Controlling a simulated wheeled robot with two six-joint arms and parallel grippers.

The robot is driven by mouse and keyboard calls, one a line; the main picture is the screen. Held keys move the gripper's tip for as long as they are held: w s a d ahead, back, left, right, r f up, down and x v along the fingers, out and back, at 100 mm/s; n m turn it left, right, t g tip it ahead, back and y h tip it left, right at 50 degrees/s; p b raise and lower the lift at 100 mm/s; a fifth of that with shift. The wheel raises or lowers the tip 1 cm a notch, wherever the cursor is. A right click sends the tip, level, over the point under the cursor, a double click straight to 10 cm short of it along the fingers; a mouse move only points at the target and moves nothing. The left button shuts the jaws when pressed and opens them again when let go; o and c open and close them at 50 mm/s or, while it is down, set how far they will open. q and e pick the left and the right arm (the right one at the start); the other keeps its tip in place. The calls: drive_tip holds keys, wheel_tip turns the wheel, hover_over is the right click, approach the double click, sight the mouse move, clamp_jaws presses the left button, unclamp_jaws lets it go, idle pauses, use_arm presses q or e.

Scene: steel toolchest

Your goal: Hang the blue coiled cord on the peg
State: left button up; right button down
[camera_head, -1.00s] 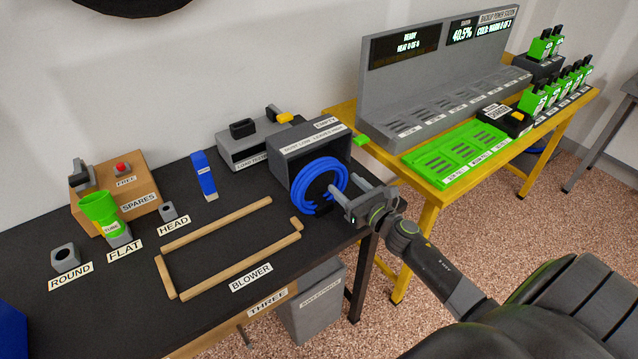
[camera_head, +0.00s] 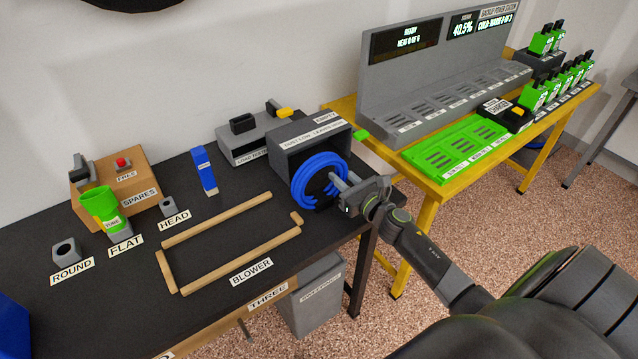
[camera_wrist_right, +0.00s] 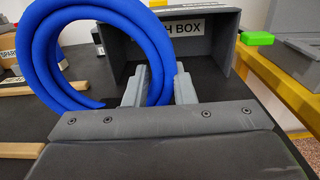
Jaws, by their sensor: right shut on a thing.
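The blue coiled cord (camera_head: 301,184) stands upright as a ring in front of the grey box at the right end of the black bench. It also shows large at the left of the right wrist view (camera_wrist_right: 38,58). My right gripper (camera_head: 338,182) comes in from the right, with its fingers at the ring's right side. In the wrist view, the coil's right strands pass between the two fingers (camera_wrist_right: 160,88), and the gripper is shut on them. I cannot make out the peg in either view. My left gripper is out of view.
The open grey box (camera_head: 327,132) stands close behind the coil. A grey unit with a yellow part (camera_head: 250,143) is behind it. Wooden strips (camera_head: 240,262) frame a clear area on the bench. A yellow table (camera_head: 432,190) stands right.

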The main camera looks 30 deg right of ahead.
sight(343, 166)
drive_tip(key=shift+r+p, duration=2)
drive_tip(key=shift+r, duration=0.05)
